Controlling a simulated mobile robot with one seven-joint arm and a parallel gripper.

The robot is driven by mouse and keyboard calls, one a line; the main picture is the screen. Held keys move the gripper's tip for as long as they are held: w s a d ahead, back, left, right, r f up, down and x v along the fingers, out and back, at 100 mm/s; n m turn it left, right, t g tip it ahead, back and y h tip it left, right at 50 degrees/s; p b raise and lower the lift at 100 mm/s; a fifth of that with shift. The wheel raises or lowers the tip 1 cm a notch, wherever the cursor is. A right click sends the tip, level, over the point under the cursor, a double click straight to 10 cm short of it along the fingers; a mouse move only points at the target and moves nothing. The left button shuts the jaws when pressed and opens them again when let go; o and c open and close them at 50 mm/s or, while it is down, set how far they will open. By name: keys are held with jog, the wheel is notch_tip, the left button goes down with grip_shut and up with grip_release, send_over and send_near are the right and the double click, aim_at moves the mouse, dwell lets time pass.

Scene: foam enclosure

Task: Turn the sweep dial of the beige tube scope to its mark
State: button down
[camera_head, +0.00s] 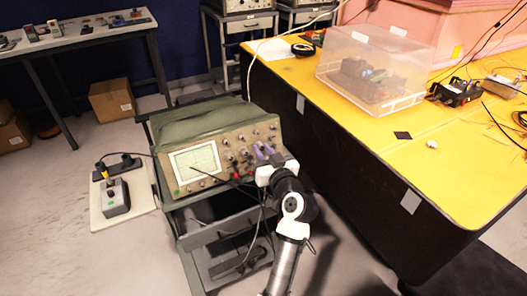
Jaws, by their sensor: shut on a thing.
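The beige tube scope (222,141) sits on top of a grey cart in the middle of the view, with a green cover over its top. Several knobs and red sockets are on the right of the panel. My gripper (263,152) is at the right part of the panel, its purple fingers shut on a knob there, which looks to be the sweep dial. The fingers and white wrist hide the dial, and its mark cannot be made out.
A yellow-topped bench (365,137) stands close on the right, holding a clear plastic box (372,68). Thin black leads hang in front of the scope. The cart's lower shelves (222,225) are below. A control box (115,197) lies on a board at left.

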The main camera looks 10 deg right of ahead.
jog(key=m+h+p, duration=0.1)
jog(key=m, duration=0.1)
jog(key=m+h+p, duration=0.1)
jog(key=m, duration=0.1)
jog(key=shift+r+m+p, duration=0.2)
jog(key=shift+m+p, duration=0.1)
jog(key=shift+a+m+h+p, duration=0.1)
jog(key=shift+m+h+p, duration=0.2)
jog(key=shift+m+p, duration=0.45)
jog(key=shift+f+m, duration=0.1)
jog(key=shift+m, duration=0.15)
jog(key=c, duration=1.6)
grip_release()
jog(key=shift+o, duration=0.2)
jog(key=s+b, duration=0.4)
jog(key=s, duration=0.9)
jog(key=shift+s+d+r, duration=0.4)
